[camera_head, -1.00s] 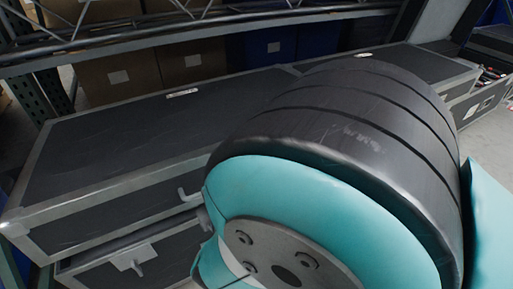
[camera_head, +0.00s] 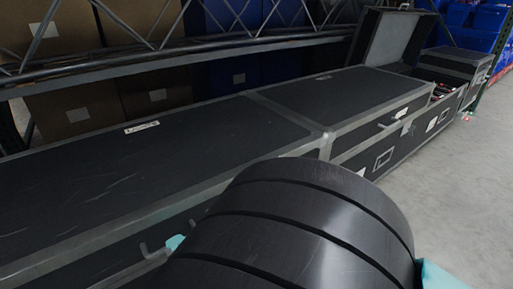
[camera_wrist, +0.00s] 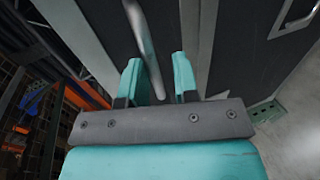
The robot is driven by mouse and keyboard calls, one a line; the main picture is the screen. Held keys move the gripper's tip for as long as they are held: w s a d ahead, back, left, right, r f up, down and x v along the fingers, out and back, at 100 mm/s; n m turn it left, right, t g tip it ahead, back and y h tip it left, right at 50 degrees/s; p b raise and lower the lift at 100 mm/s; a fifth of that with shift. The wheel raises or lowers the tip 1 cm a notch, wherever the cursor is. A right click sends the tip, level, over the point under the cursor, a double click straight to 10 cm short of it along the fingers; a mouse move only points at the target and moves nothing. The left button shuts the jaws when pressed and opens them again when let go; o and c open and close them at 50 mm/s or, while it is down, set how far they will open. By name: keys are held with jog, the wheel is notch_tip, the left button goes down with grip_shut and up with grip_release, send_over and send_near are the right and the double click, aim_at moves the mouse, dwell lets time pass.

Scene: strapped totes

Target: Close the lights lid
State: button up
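Several black cases with grey metal edges stand in a row in the head view. The near case lid (camera_head: 100,165) and the middle case lid (camera_head: 340,92) are down. A farther case has its lid (camera_head: 382,40) standing up. The lid labels are too small to read, so I cannot tell which is the lights lid. My gripper (camera_wrist: 158,72) is open at the front of a case in the wrist view, with a grey metal handle bar (camera_wrist: 143,40) between its teal fingers. A teal fingertip also shows beside the near case's handle in the head view, mostly hidden by my arm.
A rack beam (camera_head: 120,70) with lattice bracing runs behind the cases, with brown boxes (camera_head: 55,108) and blue bins (camera_head: 232,73) beyond. A smaller black case (camera_head: 455,66) stands past the raised lid. Grey floor (camera_head: 450,190) is clear at the right.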

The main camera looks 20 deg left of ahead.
jog(key=shift+o, duration=1.3)
jog(key=shift+d+f, duration=0.15)
jog(key=shift+f, duration=0.3)
jog(key=shift+r, duration=0.1)
jog(key=shift+r, duration=0.1)
jog(key=v, duration=0.7)
jog(key=shift+s+d+p, duration=0.15)
jog(key=shift+p, duration=0.2)
jog(key=shift+r, duration=0.1)
